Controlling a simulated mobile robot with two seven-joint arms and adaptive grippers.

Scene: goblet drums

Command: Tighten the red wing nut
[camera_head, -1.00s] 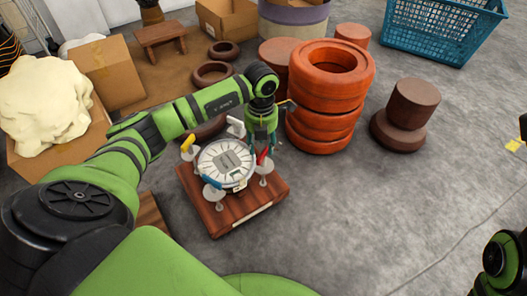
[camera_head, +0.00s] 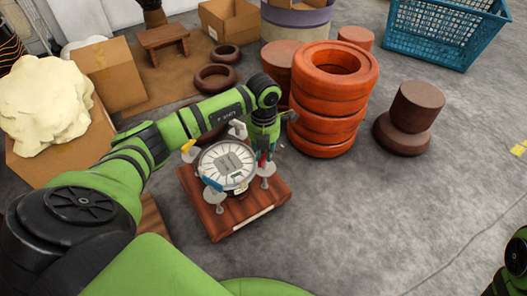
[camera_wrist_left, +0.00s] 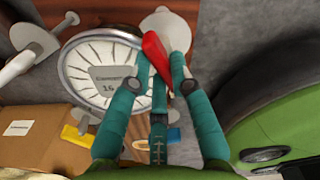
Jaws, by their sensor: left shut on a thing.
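The red wing nut (camera_head: 262,160) sits at the right side of a round drum head (camera_head: 228,162) with white radial strips and a grey middle label. In the left wrist view the red wing nut (camera_wrist_left: 155,52) stands tilted between the fingertips, above a pale disc. My left gripper (camera_head: 263,148) comes down from above and is shut on the red wing nut. Its teal fingers (camera_wrist_left: 158,82) show close around it. Yellow (camera_head: 188,147), white (camera_head: 238,129) and blue (camera_head: 212,184) wing nuts stand around the rim. My right gripper is not in view.
The drum sits on a wooden base (camera_head: 242,222). A stack of orange tyres (camera_head: 325,123) stands close on the right, with a brown stool-like stack (camera_head: 408,115) beyond. Cardboard boxes (camera_head: 108,75) lie at the left. The grey floor at right is mostly clear.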

